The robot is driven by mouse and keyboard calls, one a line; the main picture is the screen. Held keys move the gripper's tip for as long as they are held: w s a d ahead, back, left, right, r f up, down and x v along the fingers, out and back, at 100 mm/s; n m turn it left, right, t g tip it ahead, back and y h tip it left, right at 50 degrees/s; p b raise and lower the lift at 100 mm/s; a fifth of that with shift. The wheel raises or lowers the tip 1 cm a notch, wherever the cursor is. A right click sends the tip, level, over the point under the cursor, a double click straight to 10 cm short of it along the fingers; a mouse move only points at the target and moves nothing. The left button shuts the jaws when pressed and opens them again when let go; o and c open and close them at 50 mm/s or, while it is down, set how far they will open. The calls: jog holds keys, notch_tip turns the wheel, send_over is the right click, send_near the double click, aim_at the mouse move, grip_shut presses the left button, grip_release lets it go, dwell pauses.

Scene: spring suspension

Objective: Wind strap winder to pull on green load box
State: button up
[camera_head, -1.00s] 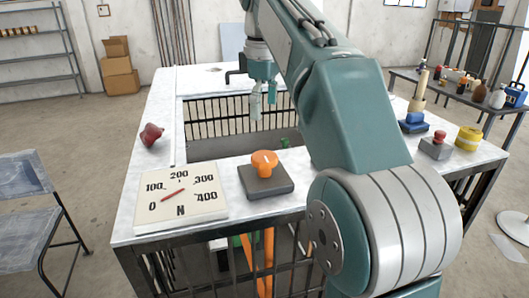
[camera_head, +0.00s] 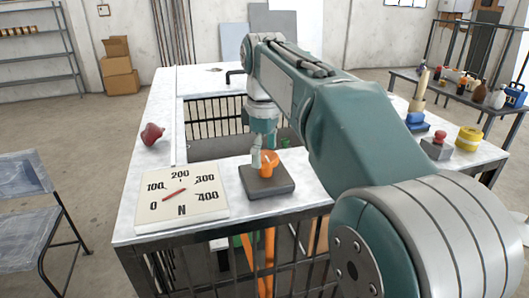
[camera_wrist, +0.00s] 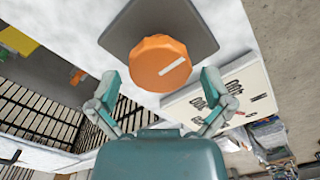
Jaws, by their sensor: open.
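The strap winder is an orange knob (camera_head: 271,163) with a white mark, on a dark square base (camera_head: 267,184) at the table's front edge. My gripper (camera_head: 263,158) is open and points down at the knob, one finger partly covering it. In the wrist view the knob (camera_wrist: 160,66) lies between and just ahead of the two spread fingertips (camera_wrist: 160,85); I cannot tell whether they touch it. An orange strap (camera_head: 270,252) hangs below the table. A bit of green (camera_head: 236,241) beside it may be the load box, mostly hidden by the table frame.
A white force dial (camera_head: 181,208) with a red needle lies left of the winder. A red object (camera_head: 152,134) sits farther back. A barred opening (camera_head: 214,148) lies behind the winder. A yellow roll (camera_head: 469,139) and a red-knobbed block (camera_head: 437,148) stand at right.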

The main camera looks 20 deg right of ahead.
jog(key=c, duration=1)
jog(key=m, duration=0.9)
jog(key=shift+f+m, duration=0.1)
jog(key=shift+m, duration=0.3)
